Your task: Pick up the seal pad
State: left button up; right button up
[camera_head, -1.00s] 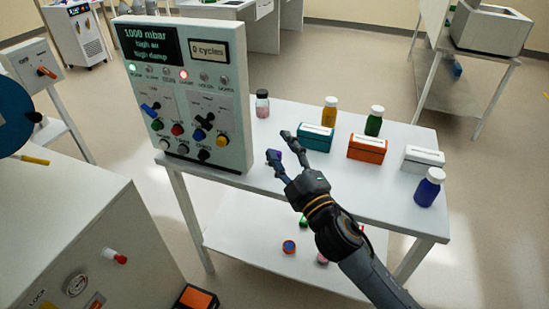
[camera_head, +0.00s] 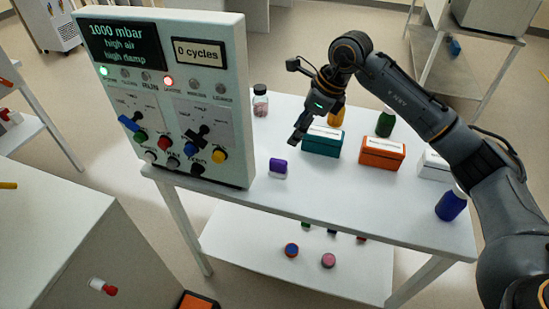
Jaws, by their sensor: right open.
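A small purple and white block (camera_head: 278,168) lies on the white table, just right of the control panel. It may be the seal pad, but I cannot tell for sure. My right gripper (camera_head: 296,102) is open and empty, its two fingers spread apart. It is raised above the table, farther back than the purple block and apart from it, beside the teal box (camera_head: 322,142). The right arm comes in from the right. My left gripper is not in view.
A control panel (camera_head: 170,60) stands at the table's left end. A dark-lidded jar (camera_head: 260,102), an orange box (camera_head: 382,154), a white box (camera_head: 434,166), yellow, green and blue bottles (camera_head: 451,204) stand on the table. Small round pieces (camera_head: 328,260) lie on the lower shelf. The table's front middle is clear.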

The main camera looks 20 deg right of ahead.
jog(key=p, duration=0.1)
send_over(279, 161)
jog(key=d, duration=0.2)
jog(key=f, duration=0.5)
jog(key=shift+s+f, duration=0.25)
jog(key=shift+f, duration=0.05)
jog(key=x, duration=0.1)
jog(key=p+x, duration=0.1)
jog(key=shift+s+a+f, duration=0.15)
jog(key=shift+a+f, duration=0.1)
jog(key=shift+f, duration=0.15)
jog(key=x, duration=0.1)
jog(key=p+x, duration=0.1)
jog(key=shift+a+f, duration=0.15)
jog(key=shift+f, duration=0.15)
jog(key=shift+a+f, duration=0.1)
jog(key=shift+f, duration=0.3)
grip_shut()
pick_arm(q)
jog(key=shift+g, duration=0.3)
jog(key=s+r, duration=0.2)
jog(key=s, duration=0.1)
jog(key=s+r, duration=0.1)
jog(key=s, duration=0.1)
